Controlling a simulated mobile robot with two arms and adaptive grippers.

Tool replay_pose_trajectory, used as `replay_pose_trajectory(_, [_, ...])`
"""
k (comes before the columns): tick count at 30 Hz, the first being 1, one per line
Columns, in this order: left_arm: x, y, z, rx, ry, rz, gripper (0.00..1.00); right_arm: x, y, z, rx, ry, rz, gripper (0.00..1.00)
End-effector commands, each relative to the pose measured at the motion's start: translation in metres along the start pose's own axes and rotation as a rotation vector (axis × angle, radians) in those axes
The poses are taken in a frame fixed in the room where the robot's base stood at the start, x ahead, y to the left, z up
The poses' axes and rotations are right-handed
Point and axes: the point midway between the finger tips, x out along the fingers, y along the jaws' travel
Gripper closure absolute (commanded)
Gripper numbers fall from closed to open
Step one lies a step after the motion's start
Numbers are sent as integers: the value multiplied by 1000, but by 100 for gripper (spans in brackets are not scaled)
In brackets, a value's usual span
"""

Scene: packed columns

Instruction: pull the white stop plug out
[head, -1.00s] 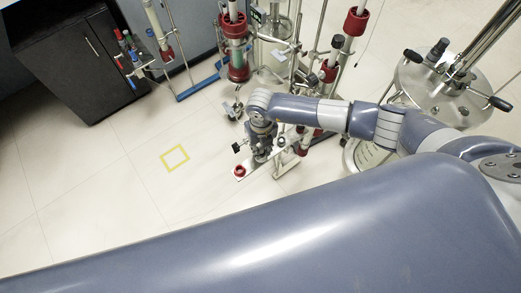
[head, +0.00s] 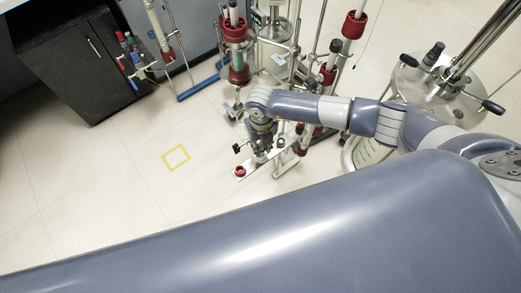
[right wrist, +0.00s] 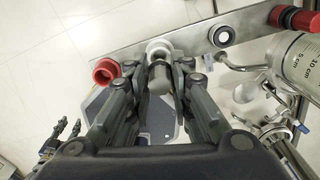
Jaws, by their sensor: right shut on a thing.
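The white stop plug (right wrist: 160,49) shows as a pale round end at the tips of my right gripper (right wrist: 160,75) in the right wrist view. The fingers are shut around it, and they hide most of its length. In the head view my right gripper (head: 261,146) points down over a grey metal plate, with a small pale part of the plug (head: 262,157) below the fingers. I cannot tell whether the plug is seated in the plate or clear of it.
The metal plate (right wrist: 190,39) carries a red cap (right wrist: 105,70) left of the gripper and a round fitting (right wrist: 221,36) to its right. Glass columns with red collars (head: 233,30) stand behind. A steel vessel (head: 425,85) stands at right. Floor at left is clear.

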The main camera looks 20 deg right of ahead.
Motion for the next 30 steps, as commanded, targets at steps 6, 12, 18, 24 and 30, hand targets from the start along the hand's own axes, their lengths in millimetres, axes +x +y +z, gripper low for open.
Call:
replay_pose_trajectory(6, [-11,0,-1,0,0,0,60,-14,0,0,0,-1,0,100])
replay_pose_trajectory(12, [-20,0,-2,0,0,0,60,-24,0,0,0,-1,1,100])
replay_pose_trajectory(18, [-28,0,-3,0,0,0,60,-34,0,0,0,-1,1,100])
replay_pose_trajectory(24, [-34,0,-3,1,0,0,60,-41,0,0,0,-1,1,100])
replay_pose_trajectory(30, [-33,0,-3,1,0,1,60,-41,0,0,0,-1,0,100])
